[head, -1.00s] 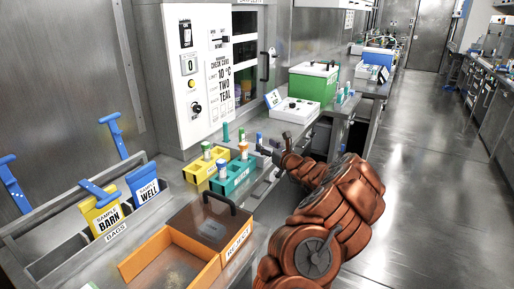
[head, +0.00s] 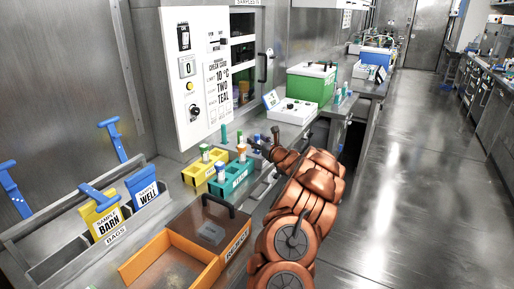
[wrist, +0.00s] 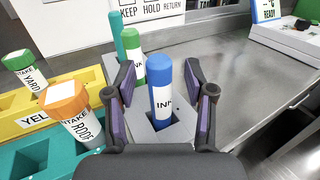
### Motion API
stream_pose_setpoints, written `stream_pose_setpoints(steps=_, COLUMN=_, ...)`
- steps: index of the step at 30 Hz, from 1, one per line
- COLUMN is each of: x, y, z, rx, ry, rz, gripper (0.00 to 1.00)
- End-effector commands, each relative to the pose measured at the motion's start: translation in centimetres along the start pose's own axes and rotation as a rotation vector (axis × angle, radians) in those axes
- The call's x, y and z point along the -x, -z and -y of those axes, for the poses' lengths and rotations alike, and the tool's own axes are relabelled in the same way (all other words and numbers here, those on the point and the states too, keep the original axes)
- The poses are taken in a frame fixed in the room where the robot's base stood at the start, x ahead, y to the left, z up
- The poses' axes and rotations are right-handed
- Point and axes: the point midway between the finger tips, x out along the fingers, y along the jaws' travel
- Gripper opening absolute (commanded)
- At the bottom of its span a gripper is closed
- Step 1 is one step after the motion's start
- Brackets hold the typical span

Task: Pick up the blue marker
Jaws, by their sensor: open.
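The blue marker (wrist: 160,82) stands upright in a square hole of a grey rack (wrist: 180,134), with a white label reading "INN" partly in view. My gripper (wrist: 164,92) is open, with one purple-padded finger on each side of the marker. No clear contact between the fingers and the marker shows. In the head view my gripper (head: 264,143) is over the counter just right of the teal rack, and the marker there is small and hard to make out.
A green-capped tube (wrist: 131,72) and a teal tube (wrist: 116,42) stand close left of the marker. An orange-capped tube (wrist: 70,105) stands in the teal rack (head: 236,184), beside the yellow rack (head: 196,180). A white device (head: 292,113) and green box (head: 308,86) are beyond. Bare counter lies right.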

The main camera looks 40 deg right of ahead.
Motion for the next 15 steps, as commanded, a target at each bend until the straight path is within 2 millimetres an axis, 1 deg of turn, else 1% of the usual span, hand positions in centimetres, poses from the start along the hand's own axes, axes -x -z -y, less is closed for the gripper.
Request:
stream_pose_setpoints(steps=4, x=-0.54, y=0.02, z=-0.02, rx=-0.001, ry=0.0, rz=0.001, gripper=0.54)
stream_pose_setpoints(steps=11, x=-0.58, y=0.02, z=-0.03, rx=-0.001, ry=0.0, rz=0.001, gripper=0.54)
stream_pose_setpoints(steps=15, x=-0.57, y=0.01, z=-0.03, rx=-0.001, ry=0.0, rz=0.001, gripper=0.39)
